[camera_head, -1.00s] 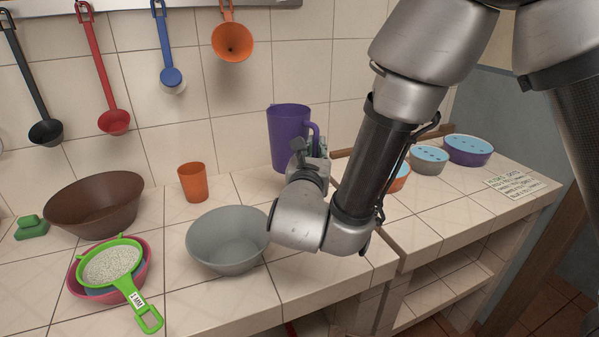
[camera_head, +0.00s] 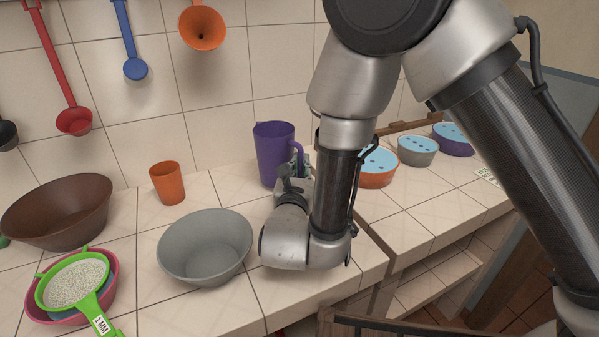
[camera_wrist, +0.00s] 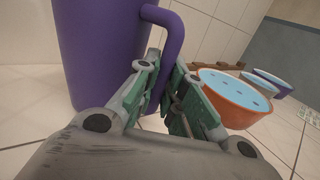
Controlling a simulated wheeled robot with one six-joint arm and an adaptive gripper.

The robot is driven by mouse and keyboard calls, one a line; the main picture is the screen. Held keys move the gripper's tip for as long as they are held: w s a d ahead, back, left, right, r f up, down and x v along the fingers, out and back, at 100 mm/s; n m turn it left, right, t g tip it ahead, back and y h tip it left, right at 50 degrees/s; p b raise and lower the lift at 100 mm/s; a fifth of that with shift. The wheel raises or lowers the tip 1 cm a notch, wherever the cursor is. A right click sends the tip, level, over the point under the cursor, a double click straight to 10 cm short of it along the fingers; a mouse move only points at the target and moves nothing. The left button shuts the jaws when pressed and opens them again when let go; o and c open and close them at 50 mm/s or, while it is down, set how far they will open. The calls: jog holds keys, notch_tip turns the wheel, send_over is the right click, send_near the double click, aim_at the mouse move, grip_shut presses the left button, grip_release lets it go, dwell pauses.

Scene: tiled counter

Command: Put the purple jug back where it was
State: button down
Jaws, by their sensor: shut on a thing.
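The purple jug (camera_head: 272,152) is upright at the back of the tiled counter, right of the orange cup, in the head view. Its handle is on the right side. My gripper (camera_head: 300,176) is at that handle, partly hidden by my own wrist. In the wrist view the jug (camera_wrist: 95,45) fills the upper left, and my gripper (camera_wrist: 163,95) has its green-padded fingers around the lower part of the handle (camera_wrist: 176,45). The jug's base appears at or very near the counter; I cannot tell whether it touches.
An orange cup (camera_head: 167,183) stands left of the jug, with a grey bowl (camera_head: 205,248) in front. A brown bowl (camera_head: 57,212) and a green sieve (camera_head: 75,284) are further left. Several blue-topped bowls, one orange (camera_head: 377,168), stand right. Ladles hang above.

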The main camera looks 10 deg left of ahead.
jog(key=shift+f, duration=0.65)
jog(key=c, duration=1.5)
grip_release()
jog(key=shift+f, duration=0.15)
